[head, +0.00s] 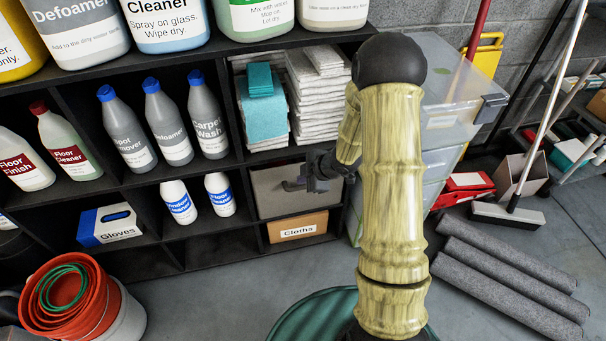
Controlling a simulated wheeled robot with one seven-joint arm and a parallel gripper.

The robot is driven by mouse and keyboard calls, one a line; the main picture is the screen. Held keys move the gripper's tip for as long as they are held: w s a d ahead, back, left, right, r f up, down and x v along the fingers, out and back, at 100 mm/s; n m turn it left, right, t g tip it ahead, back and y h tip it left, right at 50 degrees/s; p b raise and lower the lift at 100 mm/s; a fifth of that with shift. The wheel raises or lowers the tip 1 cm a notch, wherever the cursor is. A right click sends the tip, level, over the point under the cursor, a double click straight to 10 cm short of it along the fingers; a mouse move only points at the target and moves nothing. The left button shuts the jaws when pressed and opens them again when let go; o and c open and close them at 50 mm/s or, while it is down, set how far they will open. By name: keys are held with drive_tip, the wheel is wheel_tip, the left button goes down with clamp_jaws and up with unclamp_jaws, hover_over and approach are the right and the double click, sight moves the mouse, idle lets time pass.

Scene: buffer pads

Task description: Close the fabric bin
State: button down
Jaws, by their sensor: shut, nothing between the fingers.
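The fabric bin (272,204) is a grey box in the shelf cubby below the stacked white cloths. Its front shows left of and below my gripper. How far it stands out of the cubby is hard to tell. My gripper (293,186) is in front of the bin, with its fingers pointing left and shut, holding nothing. It covers the middle of the bin's face, and my arm hides the area to the right. I cannot tell whether the fingers touch the bin.
The black shelf (160,258) holds several bottles and a blue glove box (108,225). A cardboard Cloths box (298,227) sits just below the bin. Clear plastic bins (440,115) stand at right.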

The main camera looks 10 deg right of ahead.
drive_tip(key=p+v, duration=0.4)
drive_tip(key=v, duration=0.5)
drive_tip(key=shift+s+r, duration=0.25)
drive_tip(key=shift+r, duration=0.1)
drive_tip(key=s+d+r+m+h, duration=0.1)
drive_tip(key=s+r+m+h, duration=0.4)
drive_tip(key=r+m, duration=0.35)
drive_tip(key=s+a+r+m+g+p, duration=0.1)
drive_tip(key=s+a+r+m+g, duration=0.3)
drive_tip(key=s+m, duration=0.55)
wheel_tip(320, 180, up, 29)
drive_tip(key=s+n+p, duration=0.1)
drive_tip(key=p, duration=2.8)
drive_tip(key=shift+a+t, duration=0.3)
drive_tip(key=shift+t, duration=0.1)
